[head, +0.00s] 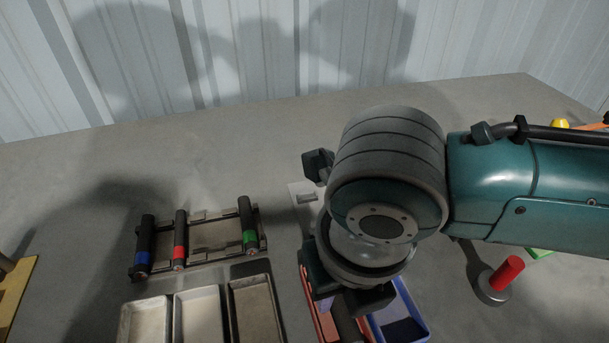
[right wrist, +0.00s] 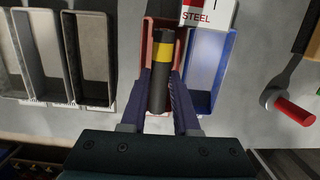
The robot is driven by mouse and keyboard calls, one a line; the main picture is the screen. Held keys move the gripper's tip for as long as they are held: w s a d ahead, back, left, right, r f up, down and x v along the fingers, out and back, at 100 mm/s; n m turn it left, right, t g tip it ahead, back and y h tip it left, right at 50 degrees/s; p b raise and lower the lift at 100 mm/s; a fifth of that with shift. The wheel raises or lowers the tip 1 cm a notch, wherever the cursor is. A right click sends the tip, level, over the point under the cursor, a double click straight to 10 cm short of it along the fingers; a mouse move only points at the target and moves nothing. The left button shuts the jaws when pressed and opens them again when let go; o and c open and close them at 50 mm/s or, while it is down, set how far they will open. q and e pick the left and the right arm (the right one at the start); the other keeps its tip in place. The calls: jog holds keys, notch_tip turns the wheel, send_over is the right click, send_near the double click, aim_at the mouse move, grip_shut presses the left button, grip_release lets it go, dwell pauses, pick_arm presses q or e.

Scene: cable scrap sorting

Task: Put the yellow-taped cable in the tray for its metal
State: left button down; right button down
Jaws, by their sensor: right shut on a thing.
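The yellow-taped cable (right wrist: 160,88) is a dark cylinder with a yellow band near its far end in the right wrist view. My right gripper (right wrist: 161,98) is shut on it, one finger on each side. The cable lies lengthwise over the red tray (right wrist: 147,55); I cannot tell whether it touches the floor. In the head view my right gripper (head: 345,300) hangs over the red tray (head: 312,305) and hides most of it. The blue tray (head: 424,318) stands just right of it. My left gripper is out of view.
A rack (head: 207,238) holds cables with blue, red and green bands at left. Three grey trays (head: 228,284) stand in front of it. A red cylinder (head: 507,272) on a round grey base is at right. The back of the table is mostly clear before the corrugated wall.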

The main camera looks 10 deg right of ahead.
dwell(0.3)
jog(key=c, duration=0.7)
grip_release()
jog(key=shift+o, duration=0.6)
jog(key=shift+r, duration=0.1)
notch_tip(320, 180, up, 7)
jog(key=p, duration=0.8)
